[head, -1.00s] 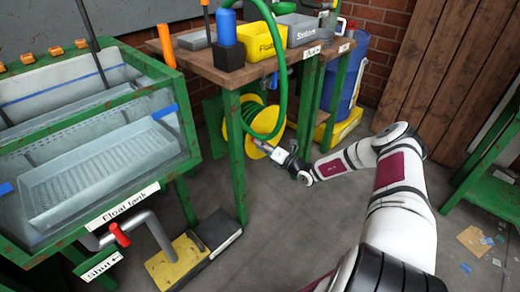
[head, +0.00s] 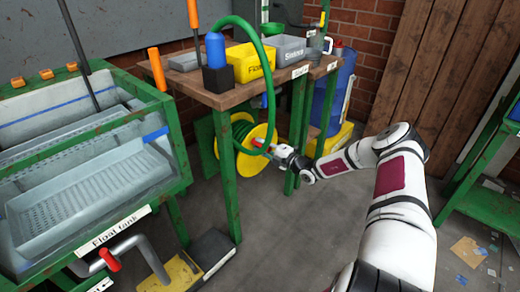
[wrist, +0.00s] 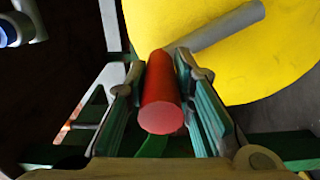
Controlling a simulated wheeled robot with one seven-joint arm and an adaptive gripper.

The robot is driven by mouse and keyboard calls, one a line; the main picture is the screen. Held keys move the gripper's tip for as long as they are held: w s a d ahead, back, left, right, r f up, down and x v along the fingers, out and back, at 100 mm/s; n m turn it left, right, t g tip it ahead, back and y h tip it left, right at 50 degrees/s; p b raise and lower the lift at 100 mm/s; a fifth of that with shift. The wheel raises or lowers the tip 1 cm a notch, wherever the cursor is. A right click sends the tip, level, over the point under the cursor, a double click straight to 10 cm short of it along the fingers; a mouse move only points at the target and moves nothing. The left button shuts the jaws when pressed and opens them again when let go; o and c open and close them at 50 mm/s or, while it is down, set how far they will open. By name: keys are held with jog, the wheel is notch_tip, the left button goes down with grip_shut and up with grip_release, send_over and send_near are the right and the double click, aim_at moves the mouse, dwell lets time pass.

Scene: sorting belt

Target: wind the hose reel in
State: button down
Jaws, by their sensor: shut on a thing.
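The hose reel has a yellow disc (head: 254,163) and stands under the wooden table, with green hose (head: 270,75) arching above the tabletop and coming down in front of the reel. A red crank handle (wrist: 162,95) sticks out from a grey crank arm (wrist: 222,27) in front of the yellow disc in the wrist view. My gripper (head: 270,148) is at the reel's front, right of its middle. In the wrist view my gripper (wrist: 165,100) has its two pads on either side of the red handle, shut on it. The reel's back is hidden.
The table's green legs (head: 226,185) stand close beside the reel. A float tank (head: 95,195) is on the left, with a grey pipe with a red handle below it. A blue drum (head: 335,95) stands behind. The floor in front (head: 270,240) is clear.

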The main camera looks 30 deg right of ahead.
jog(key=shift+w+d+r, duration=0.15)
jog(key=shift+d+r, duration=0.1)
jog(key=shift+d, duration=0.15)
jog(key=c, duration=1.4)
grip_release()
jog(key=shift+o, duration=0.2)
jog(key=shift+a, duration=0.1)
jog(key=shift+s+f, duration=0.1)
jog(key=shift+s, duration=0.1)
jog(key=v, duration=1.1)
jog(key=shift+s, duration=0.3)
